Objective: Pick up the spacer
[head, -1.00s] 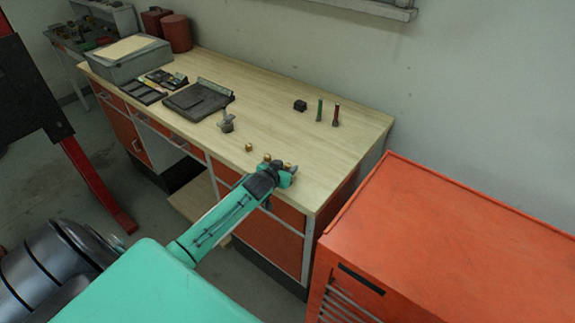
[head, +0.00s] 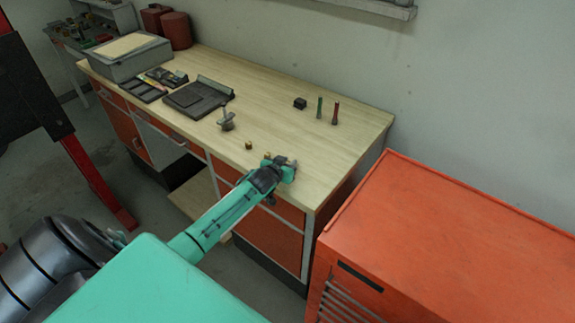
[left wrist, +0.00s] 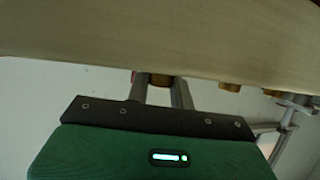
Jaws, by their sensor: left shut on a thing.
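My left gripper (head: 285,167) is at the front right edge of the wooden workbench. In the left wrist view my left gripper (left wrist: 161,93) is shut on a small brass-coloured spacer (left wrist: 159,80), which sits between its two fingertips. In the head view the fingers hide most of that spacer. Two more brass pieces stand in a row to its left on the bench: a near one (head: 267,155) and a farther one (head: 248,145). They also show in the left wrist view as one piece (left wrist: 229,87) and another (left wrist: 272,92). My right gripper is not in view.
The workbench (head: 330,165) is clear behind the gripper. A grey valve part (head: 226,121) stands left of the brass pieces. A black block (head: 300,103), a green tool (head: 319,108) and a red tool (head: 335,113) stand behind. An orange cabinet (head: 450,230) is at right.

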